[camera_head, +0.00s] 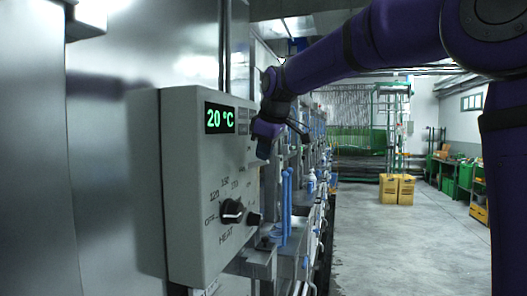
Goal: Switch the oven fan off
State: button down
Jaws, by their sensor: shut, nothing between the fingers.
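A pale grey control box (185,190) stands out from the metal oven wall at the left. Its green display (219,118) reads 20 °C. Below is a black dial (231,211) marked HEAT, with OFF and temperature marks around it. A smaller black knob (254,219) sits to its right. No fan label is readable, so I cannot tell which control is the fan switch. My gripper (264,152) is shut and empty, tilted down at the right edge of the box, right of and below the display. It hides part of the panel there. I cannot tell whether it touches the box.
Machinery with blue handles (286,206) runs back along the right of the box. Open concrete floor (385,235) lies to the right. Yellow crates (397,188) stand farther back, and shelves with green bins (466,175) line the right wall.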

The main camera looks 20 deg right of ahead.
jog(key=shift+s+d+f, duration=0.1)
jog(key=shift+d, duration=0.05)
jog(key=y, duration=0.1)
jog(key=f+t+y, duration=0.2)
jog(key=shift+s+d+f+m, duration=0.2)
jog(key=shift+s+d+m, duration=0.1)
jog(key=shift+d+m, duration=0.1)
jog(key=shift+r, duration=0.15)
jog(key=shift+r, duration=0.65)
